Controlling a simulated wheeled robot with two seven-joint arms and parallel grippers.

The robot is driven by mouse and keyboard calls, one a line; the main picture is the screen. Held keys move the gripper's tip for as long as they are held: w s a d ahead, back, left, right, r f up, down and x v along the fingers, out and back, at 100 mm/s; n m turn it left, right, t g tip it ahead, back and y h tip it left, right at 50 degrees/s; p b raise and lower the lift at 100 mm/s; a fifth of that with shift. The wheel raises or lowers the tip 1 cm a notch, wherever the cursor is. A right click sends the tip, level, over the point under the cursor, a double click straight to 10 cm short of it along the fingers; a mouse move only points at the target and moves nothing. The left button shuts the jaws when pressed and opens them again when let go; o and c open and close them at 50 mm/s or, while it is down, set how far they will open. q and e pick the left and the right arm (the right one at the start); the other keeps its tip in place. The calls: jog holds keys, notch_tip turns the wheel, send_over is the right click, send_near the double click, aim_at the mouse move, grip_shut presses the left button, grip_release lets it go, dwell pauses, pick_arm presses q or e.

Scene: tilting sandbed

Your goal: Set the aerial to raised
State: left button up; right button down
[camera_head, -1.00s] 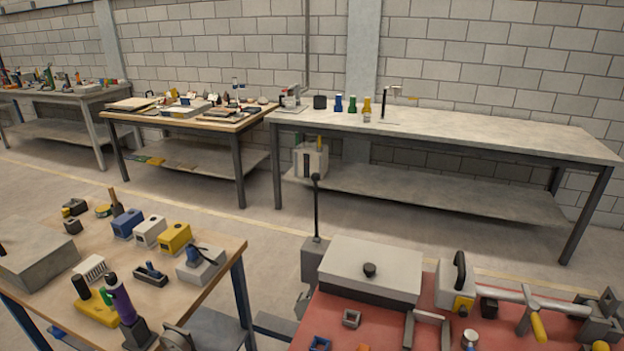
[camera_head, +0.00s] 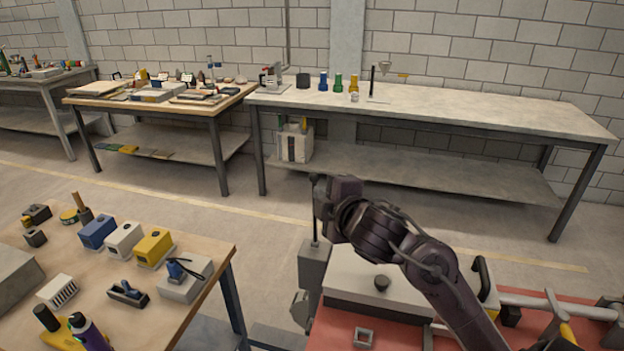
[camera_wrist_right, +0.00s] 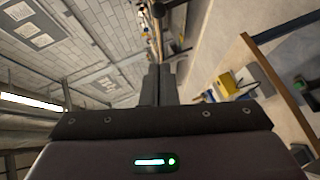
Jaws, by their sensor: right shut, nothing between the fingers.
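A thin dark upright rod (camera_head: 315,228), which looks like the aerial, stands on a grey box (camera_head: 313,265) beside the red-topped table. My right gripper (camera_head: 319,200) is at the rod's upper part and hides some of it in the head view. In the right wrist view my right gripper's fingers (camera_wrist_right: 157,75) are together with nothing between them. My left gripper is not in view.
A pale lidded box (camera_head: 350,290) sits on the red-topped table (camera_head: 335,325) under my right arm. A wooden table (camera_head: 190,235) with blue, white and yellow blocks stands at the left. A long grey bench (camera_head: 480,112) is behind. Floor between them is clear.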

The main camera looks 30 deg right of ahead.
aim_at(315, 182)
jog(key=x, duration=0.3)
jog(key=d+p+x, duration=0.1)
jog(key=x, duration=0.3)
jog(key=d+p+x, duration=0.1)
jog(key=x, duration=0.2)
jog(key=shift+s+d+f, duration=0.2)
jog(key=shift+d+f, duration=0.05)
jog(key=shift+f, duration=0.05)
jog(key=shift+w+d+f, duration=0.1)
jog(key=shift+d, duration=0.1)
jog(key=shift+w+f, duration=0.15)
